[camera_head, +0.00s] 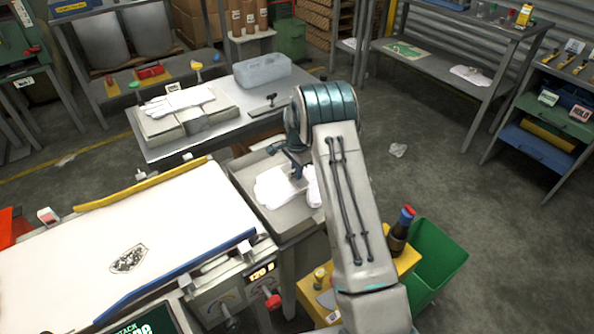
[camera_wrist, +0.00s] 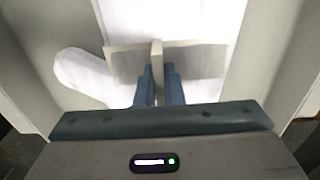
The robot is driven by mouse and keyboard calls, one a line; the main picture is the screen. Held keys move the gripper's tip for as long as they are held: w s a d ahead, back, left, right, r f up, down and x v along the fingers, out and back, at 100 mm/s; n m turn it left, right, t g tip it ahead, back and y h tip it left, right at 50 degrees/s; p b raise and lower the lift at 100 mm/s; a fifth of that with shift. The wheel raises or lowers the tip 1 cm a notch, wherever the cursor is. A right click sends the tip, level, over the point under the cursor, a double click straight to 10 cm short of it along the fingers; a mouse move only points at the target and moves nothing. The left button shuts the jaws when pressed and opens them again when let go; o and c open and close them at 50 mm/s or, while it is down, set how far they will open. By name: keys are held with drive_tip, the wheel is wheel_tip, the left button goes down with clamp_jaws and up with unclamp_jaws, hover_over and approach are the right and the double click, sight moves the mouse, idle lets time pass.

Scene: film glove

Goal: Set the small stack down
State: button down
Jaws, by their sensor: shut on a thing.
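The small stack is white, glove-shaped film (camera_head: 272,190) in a grey metal tray (camera_head: 306,225). In the wrist view its white sheet (camera_wrist: 185,18) runs away from me, with a rounded lobe (camera_wrist: 80,75) at left. A flat grey bar (camera_wrist: 205,58) with an upright tab lies across the sheet. My gripper (camera_wrist: 158,75) has its two blue fingers close together at this tab, shut on it. In the head view my gripper (camera_head: 297,172) points down over the stack, partly hidden by my arm. I cannot tell whether the stack touches the tray floor.
Behind is a grey table with more white gloves (camera_head: 180,103) on a low block and a clear bin (camera_head: 262,70). A white belt (camera_head: 110,240) with a blue edge rail lies left. A yellow stand (camera_head: 405,262) with a bottle and a green bin (camera_head: 438,262) are right.

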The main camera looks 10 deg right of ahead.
drive_tip(key=shift+f, duration=0.1)
drive_tip(key=c, duration=1.5)
unclamp_jaws()
drive_tip(key=shift+c, duration=0.2)
